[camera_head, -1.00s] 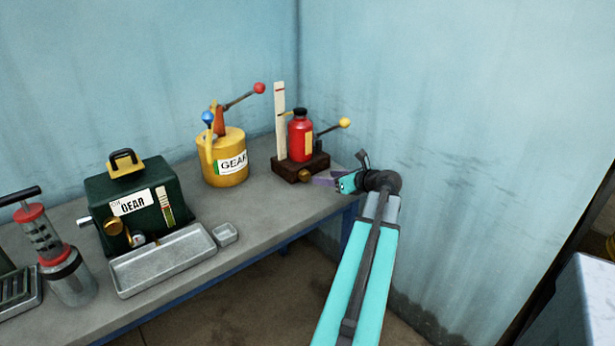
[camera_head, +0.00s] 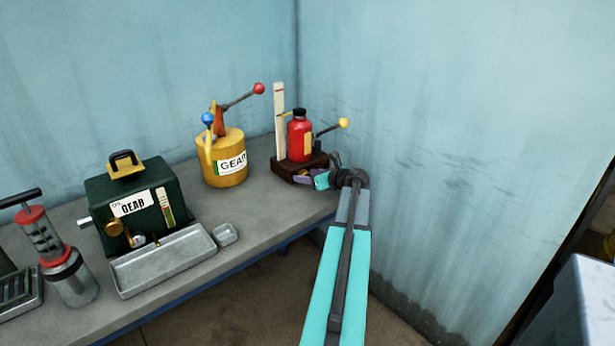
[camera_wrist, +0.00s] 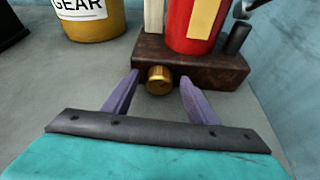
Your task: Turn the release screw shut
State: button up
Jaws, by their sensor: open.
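The release screw (camera_wrist: 159,80) is a round brass knob on the front face of the dark brown base (camera_wrist: 205,72) under the red bottle jack (camera_head: 299,139). In the wrist view it shows between and just beyond the tips of my gripper (camera_wrist: 158,82). The two purple fingers are spread wide, one on each side of the knob, and look apart from it. In the head view my gripper (camera_head: 302,177) is low at the front of the base, and the screw is mostly hidden there. The red jack body also shows in the wrist view (camera_wrist: 185,22).
A yellow GEAR can (camera_head: 223,172) with a lever stands left of the jack. A green case (camera_head: 135,200) and metal tray (camera_head: 165,262) are farther left. The wall is close on the right.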

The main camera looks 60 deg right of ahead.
jog(key=shift+c, duration=0.3)
jog(key=c, duration=1)
jog(key=shift+a, duration=0.1)
jog(key=shift+a+f+n, duration=0.1)
jog(key=shift+a+n, duration=0.05)
jog(key=shift+n, duration=0.25)
jog(key=n+h+b, duration=0.2)
jog(key=shift+w+a+f+g+b, duration=0.1)
jog(key=shift+a+f+g+b, duration=0.05)
jog(key=shift+g+b, duration=0.2)
jog(key=shift+n+h+b, duration=0.5)
jog(key=shift+n+b, duration=0.3)
jog(key=shift+b, duration=0.15)
jog(key=shift+n+h+b, duration=0.3)
jog(key=shift+n+b, duration=0.05)
jog(key=shift+n, duration=0.05)
